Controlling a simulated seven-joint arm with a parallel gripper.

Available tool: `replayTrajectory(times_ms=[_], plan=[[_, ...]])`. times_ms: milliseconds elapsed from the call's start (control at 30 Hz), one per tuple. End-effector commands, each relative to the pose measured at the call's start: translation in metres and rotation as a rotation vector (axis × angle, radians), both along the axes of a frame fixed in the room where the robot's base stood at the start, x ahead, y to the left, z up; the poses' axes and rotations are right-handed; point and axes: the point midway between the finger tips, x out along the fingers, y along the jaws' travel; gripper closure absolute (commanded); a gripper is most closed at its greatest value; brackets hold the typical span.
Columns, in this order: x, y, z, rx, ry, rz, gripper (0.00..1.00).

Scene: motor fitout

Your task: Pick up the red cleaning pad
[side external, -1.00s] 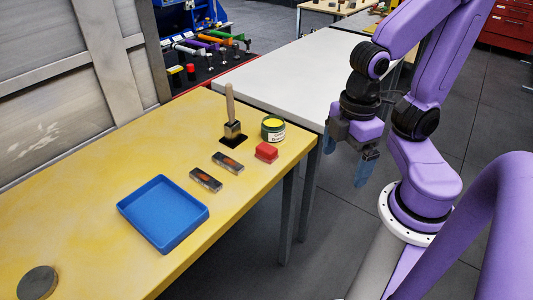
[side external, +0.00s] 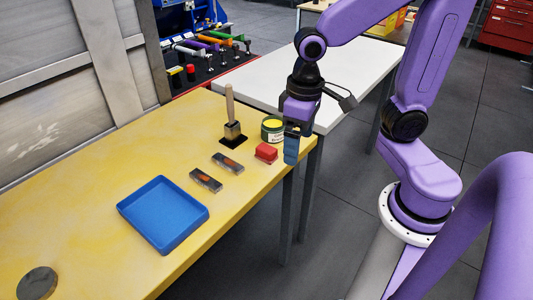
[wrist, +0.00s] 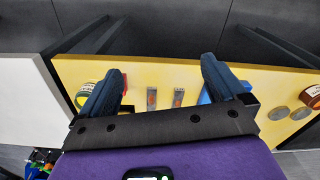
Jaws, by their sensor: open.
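The red cleaning pad (side external: 266,152) lies on the yellow table near its right edge, in front of the green and yellow tin (side external: 273,129). In the wrist view only a sliver of the pad (wrist: 124,84) shows beside the left finger, which hides the rest. My gripper (side external: 291,150) hangs just to the right of the pad, by the table's edge, and is apart from it. In the wrist view my gripper (wrist: 160,75) has its two fingers wide apart with nothing held between them.
A wooden-handled brush (side external: 232,125) stands upright behind the pad. Two dark blocks (side external: 217,171) and a blue tray (side external: 163,238) lie to the left. A dark round disc (side external: 38,282) is at the near left. A white table (side external: 330,70) adjoins at the back.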

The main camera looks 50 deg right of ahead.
Motion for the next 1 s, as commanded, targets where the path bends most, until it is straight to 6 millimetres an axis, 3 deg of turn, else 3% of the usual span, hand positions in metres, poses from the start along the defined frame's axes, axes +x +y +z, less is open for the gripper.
replayTrajectory(times_ms=[267, 600, 800, 1000], plan=[[0.063, -0.015, -0.001, -0.001, 0.008, -0.525, 0.02], [0.127, -0.053, -0.005, 0.000, 0.017, -1.165, 0.02], [0.154, -0.084, -0.009, 0.001, 0.021, -1.524, 0.02], [0.167, -0.108, -0.012, 0.002, 0.023, -1.760, 0.02]])
